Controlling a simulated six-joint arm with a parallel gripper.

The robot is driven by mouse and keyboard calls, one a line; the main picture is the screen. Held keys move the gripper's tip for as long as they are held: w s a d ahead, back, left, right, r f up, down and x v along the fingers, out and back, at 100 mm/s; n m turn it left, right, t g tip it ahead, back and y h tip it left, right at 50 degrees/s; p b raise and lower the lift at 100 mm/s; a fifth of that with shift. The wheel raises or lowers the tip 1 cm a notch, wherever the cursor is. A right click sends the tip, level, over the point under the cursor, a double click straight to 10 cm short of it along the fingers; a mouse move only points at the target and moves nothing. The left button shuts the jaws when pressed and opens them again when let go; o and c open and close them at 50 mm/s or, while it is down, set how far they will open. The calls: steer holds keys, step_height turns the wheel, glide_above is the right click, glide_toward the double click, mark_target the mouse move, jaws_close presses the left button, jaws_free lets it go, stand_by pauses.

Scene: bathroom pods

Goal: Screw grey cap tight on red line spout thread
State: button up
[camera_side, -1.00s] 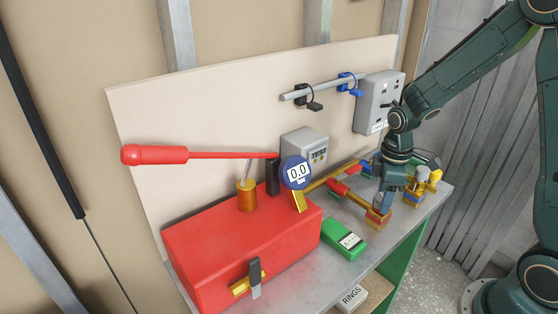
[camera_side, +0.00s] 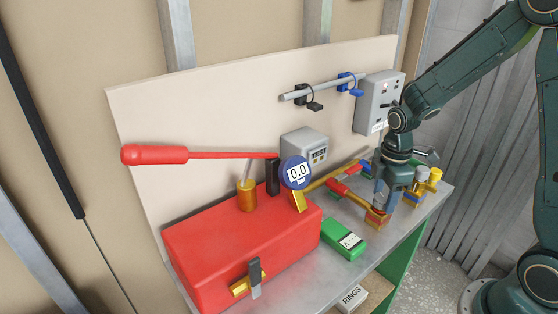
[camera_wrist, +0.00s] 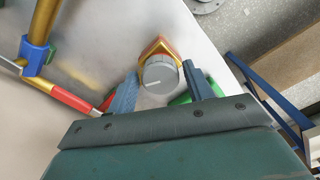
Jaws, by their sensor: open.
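The grey cap (camera_wrist: 160,72) is a round disc with a pale line across its top, seen from above in the wrist view. It sits over the brass and red spout (camera_wrist: 157,46), which ends the red line (camera_wrist: 72,98). The thread is hidden beneath the cap, so I cannot tell how far down it sits. My gripper (camera_wrist: 161,80) is open, with one finger on each side of the cap and a gap visible around it. In the side view my gripper (camera_side: 384,205) points down over the spout (camera_side: 376,217), and its fingers hide most of the cap.
A red tank (camera_side: 205,240) with a long red lever (camera_side: 155,155) and a blue gauge reading 0.0 (camera_side: 296,173) stands at left. A green device (camera_side: 344,240) lies on the bench near the spout. Yellow-topped fittings (camera_side: 435,176) stand just right of my gripper.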

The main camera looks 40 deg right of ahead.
steer(key=shift+n, duration=1.4)
steer(key=shift+n, duration=1.7)
steer(key=c, duration=0.9)
steer(key=shift+o, duration=0.2)
steer(key=shift+m, duration=1.7)
steer(key=shift+m, duration=0.3)
